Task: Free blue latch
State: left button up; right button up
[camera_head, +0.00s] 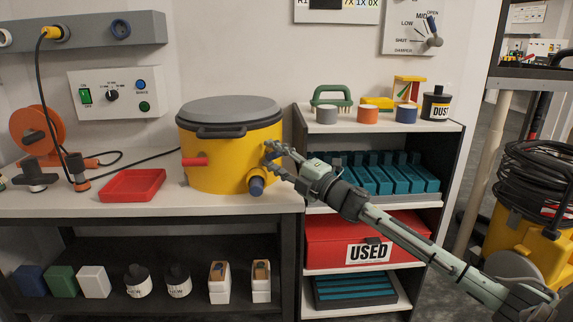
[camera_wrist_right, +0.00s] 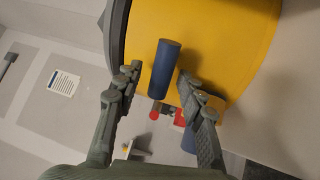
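The yellow drum (camera_head: 222,155) with a grey lid (camera_head: 229,108) stands on the bench. A red handle (camera_head: 195,161) sticks out on its left. The blue latch handle (camera_wrist_right: 165,68), a short cylinder, shows against the yellow wall (camera_wrist_right: 215,35) in the right wrist view; in the head view I cannot make it out behind the gripper. My right gripper (camera_head: 273,160) is at the drum's right side. In the wrist view it is open (camera_wrist_right: 160,80), its fingers on either side of the blue handle, with a gap at the left finger; contact at the right finger is unclear. My left gripper is out of view.
A dark-blue capped port (camera_head: 257,185) sits low on the drum, just below my right gripper. A red tray (camera_head: 132,185) lies left of the drum. A shelf unit (camera_head: 375,207) with teal blocks and a red "USED" box (camera_head: 330,240) stands right, under my right arm.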

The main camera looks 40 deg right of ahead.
jog(key=v, duration=1.1)
jog(key=shift+s, duration=0.3)
jog(key=shift+f, duration=0.1)
